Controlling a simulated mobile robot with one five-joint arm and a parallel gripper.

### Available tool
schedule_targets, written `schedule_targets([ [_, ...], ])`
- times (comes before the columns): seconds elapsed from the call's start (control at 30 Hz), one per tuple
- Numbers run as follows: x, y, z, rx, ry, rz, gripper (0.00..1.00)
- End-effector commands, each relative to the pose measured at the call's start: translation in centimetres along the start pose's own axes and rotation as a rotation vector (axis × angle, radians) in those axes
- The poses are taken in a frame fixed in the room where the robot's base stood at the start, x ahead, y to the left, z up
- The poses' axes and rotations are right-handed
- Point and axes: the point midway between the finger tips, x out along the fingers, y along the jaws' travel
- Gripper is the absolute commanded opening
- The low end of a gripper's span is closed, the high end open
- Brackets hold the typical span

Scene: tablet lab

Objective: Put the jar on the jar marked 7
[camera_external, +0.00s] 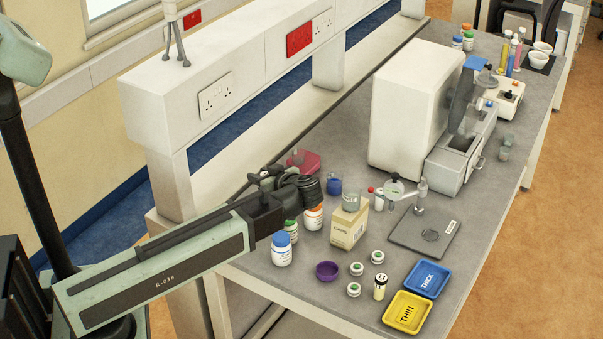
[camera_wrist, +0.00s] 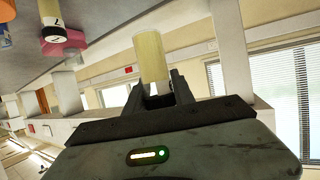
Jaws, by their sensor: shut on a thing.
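My gripper (camera_wrist: 168,88) is shut on a plain cream-yellow jar (camera_wrist: 151,58), which stands out between its two fingers in the wrist view. In that view, which looks upside down, another cream jar (camera_wrist: 51,22) with a black band and dark marking is by a pink block (camera_wrist: 64,44) at the upper left; I cannot read the marking surely. In the external view my gripper (camera_external: 290,182) is dark, above the bench's back edge, close to the pink block (camera_external: 312,163). The held jar is hidden there.
White tubs with orange (camera_external: 314,217) and blue (camera_external: 281,250) lids stand close by my gripper. Yellow (camera_external: 398,321) and blue (camera_external: 437,280) trays lie at the front right. A white wall unit (camera_external: 216,78) borders the back.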

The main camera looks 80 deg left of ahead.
Motion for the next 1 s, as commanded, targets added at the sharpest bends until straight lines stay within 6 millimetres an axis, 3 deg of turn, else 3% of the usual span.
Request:
schedule_targets([
  [0.23, -0.2, 1.4, 0.1, 0.004, 0.0, 0.01, 0.0],
  [0.6, 3.4, 12.0, -0.2, 0.004, 0.0, 0.01, 0.0],
  [0.7, 4.1, 13.8, -0.3, 0.004, 0.0, 0.01, 0.0],
  [1.0, 4.6, 15.0, -0.4, 0.004, 0.0, 0.01, 0.0],
])
